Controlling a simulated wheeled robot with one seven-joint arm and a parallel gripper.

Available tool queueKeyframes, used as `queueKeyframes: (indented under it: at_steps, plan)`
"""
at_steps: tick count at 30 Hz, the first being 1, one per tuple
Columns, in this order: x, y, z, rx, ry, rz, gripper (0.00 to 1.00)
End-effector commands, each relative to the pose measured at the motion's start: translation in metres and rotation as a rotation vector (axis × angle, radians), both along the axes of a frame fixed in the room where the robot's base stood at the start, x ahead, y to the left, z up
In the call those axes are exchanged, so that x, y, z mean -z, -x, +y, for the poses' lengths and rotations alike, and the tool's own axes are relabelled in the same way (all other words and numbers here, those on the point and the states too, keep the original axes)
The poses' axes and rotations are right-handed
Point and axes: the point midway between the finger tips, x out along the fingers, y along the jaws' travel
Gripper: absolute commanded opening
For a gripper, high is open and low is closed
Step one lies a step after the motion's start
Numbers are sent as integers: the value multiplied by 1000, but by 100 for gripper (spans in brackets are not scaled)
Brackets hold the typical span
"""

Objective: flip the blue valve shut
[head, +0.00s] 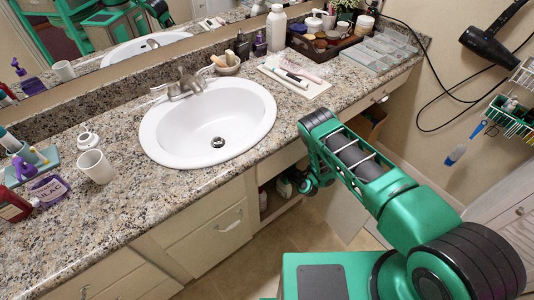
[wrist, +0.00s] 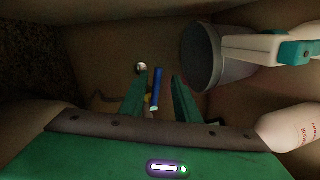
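The blue valve (wrist: 156,88) shows in the wrist view as a narrow upright blue handle inside the dim cabinet, with a small yellowish part at its lower end. My gripper (wrist: 160,88) is open, its two green fingers apart. In the picture the handle appears between the fingertips; I cannot tell how deep it lies or whether a finger touches it. A round shiny fitting (wrist: 141,68) is just up and left of the handle. In the head view my arm reaches down to the open cabinet under the counter, and my fingers and the valve are hidden there.
A grey bucket-like container (wrist: 202,55) and a white bottle with a teal top (wrist: 270,48) stand close on the right in the wrist view. A pale bottle (wrist: 291,127) is at lower right. The counter (head: 205,185) with its sink (head: 208,120) overhangs the cabinet.

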Motion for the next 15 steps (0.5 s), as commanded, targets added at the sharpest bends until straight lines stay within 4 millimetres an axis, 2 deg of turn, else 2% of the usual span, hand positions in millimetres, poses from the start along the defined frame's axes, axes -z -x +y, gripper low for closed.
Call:
queueKeyframes:
  at_steps: [3,7,15]
  plan:
    - [-2,-15,7,6,-3,-1,29]
    - [2,-25,14,6,-2,0,29]
    - [6,-35,23,3,0,2,29]
